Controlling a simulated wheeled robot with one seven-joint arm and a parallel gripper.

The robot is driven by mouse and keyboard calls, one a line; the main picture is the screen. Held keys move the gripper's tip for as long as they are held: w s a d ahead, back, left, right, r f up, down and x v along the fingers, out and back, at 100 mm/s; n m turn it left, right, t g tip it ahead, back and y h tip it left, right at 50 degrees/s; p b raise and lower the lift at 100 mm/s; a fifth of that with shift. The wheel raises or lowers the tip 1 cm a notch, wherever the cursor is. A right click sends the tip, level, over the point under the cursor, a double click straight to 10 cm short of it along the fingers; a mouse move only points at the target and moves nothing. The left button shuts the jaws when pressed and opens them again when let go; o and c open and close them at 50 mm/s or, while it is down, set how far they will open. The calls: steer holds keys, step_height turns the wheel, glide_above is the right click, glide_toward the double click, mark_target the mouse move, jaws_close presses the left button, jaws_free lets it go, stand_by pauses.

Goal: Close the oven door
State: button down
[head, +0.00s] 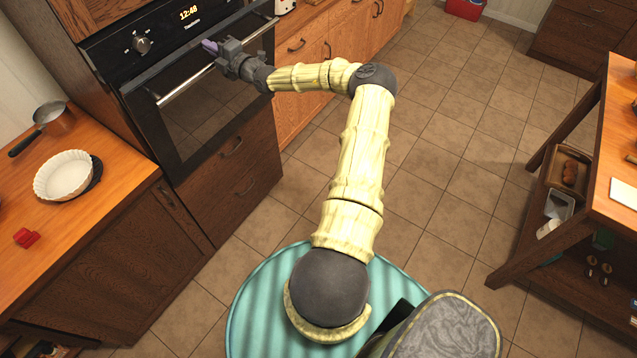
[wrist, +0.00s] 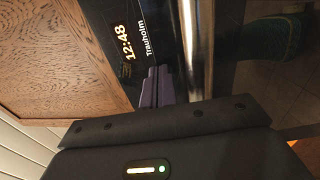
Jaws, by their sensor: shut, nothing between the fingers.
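The black oven door (head: 200,120) with its dark glass is upright at the oven's front and looks nearly flush with it; I cannot tell whether a small gap is left. Its long metal handle (head: 180,88) runs across the top. My gripper (head: 210,46) is shut and empty, with its purple fingertips by the door's top edge, just below the control panel. In the wrist view the fingers (wrist: 156,88) point at the panel beside the shiny handle (wrist: 197,45). I cannot tell whether they touch the door.
The control panel (head: 165,30) shows a clock and a knob. A wooden counter with a white dish (head: 63,176) and a saucepan (head: 52,118) stands left of the oven. Wooden drawers (head: 232,168) are below it. The tiled floor (head: 440,130) is clear up to a wooden table at right.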

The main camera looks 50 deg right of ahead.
steer(key=shift+x, duration=0.85)
steer(key=shift+s+d+p, duration=0.1)
steer(key=shift+p, duration=0.25)
steer(key=r+b+v, duration=0.2)
steer(key=v, duration=1.1)
steer(key=shift+s, duration=0.5)
steer(key=shift+f, duration=0.1)
